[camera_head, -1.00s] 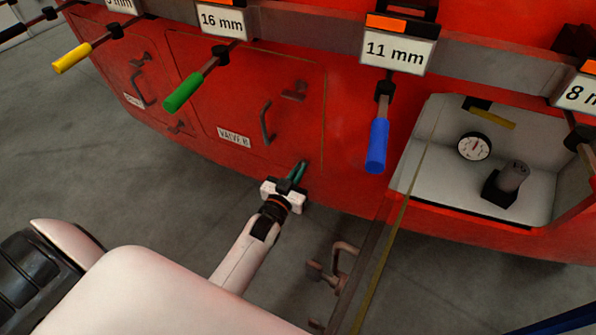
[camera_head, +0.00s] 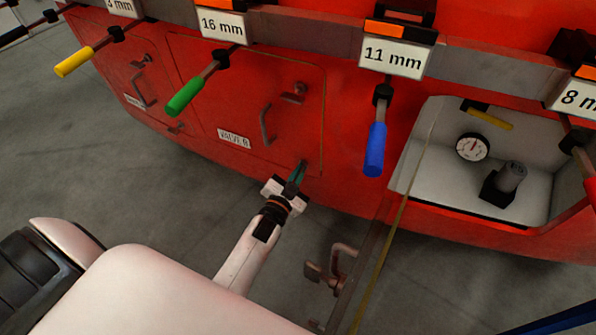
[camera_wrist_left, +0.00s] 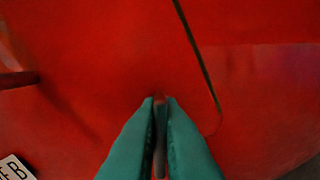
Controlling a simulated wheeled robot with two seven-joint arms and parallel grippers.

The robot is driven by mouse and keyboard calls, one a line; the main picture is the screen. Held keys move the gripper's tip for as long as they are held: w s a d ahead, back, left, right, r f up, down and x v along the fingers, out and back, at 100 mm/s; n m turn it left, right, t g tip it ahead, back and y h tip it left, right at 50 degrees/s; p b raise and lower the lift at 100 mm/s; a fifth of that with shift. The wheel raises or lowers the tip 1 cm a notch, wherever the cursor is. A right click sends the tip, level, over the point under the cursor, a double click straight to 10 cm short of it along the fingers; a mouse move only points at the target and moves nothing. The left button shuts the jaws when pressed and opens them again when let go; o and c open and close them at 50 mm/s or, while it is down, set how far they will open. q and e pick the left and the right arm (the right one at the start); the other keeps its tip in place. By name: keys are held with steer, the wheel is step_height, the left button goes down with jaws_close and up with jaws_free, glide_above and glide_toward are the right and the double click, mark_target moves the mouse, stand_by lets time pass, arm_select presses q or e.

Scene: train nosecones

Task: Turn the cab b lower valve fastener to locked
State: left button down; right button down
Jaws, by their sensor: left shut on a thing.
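The red hatch labelled VALVE B (camera_head: 234,138) is closed in the head view, with a handle (camera_head: 267,126) at its middle and an upper fastener (camera_head: 294,94) above right. My left gripper (camera_head: 300,168) is at the hatch's lower right corner. In the left wrist view its green fingertips (camera_wrist_left: 160,115) are shut on a small thin piece, which appears to be the lower fastener (camera_wrist_left: 160,125). The fingers hide most of it, so its turn angle cannot be told. My right gripper is not in view.
Tools with yellow (camera_head: 73,61), green (camera_head: 184,97) and blue (camera_head: 375,149) handles hang from the rail above the hatch. An open compartment with a gauge (camera_head: 473,147) is at right. An open panel with a handle (camera_head: 343,262) is at lower middle.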

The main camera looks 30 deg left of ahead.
arm_select(q)
steer(key=m, duration=0.3)
steer(key=shift+f, duration=0.1)
steer(key=m, duration=0.2)
steer(key=shift+d+m, duration=0.1)
steer(key=shift+m, duration=0.3)
steer(key=m+b, duration=0.1)
steer(key=m, duration=0.2)
steer(key=shift+f, duration=0.15)
steer(key=shift+m+b, duration=0.75)
steer(key=shift+m, duration=1.15)
steer(key=c, duration=1.6)
jaws_free()
steer(key=shift+s, duration=0.1)
steer(key=s, duration=1.1)
steer(key=shift+s+d+b, duration=0.3)
steer(key=shift+s+d, duration=0.05)
steer(key=shift+s, duration=0.05)
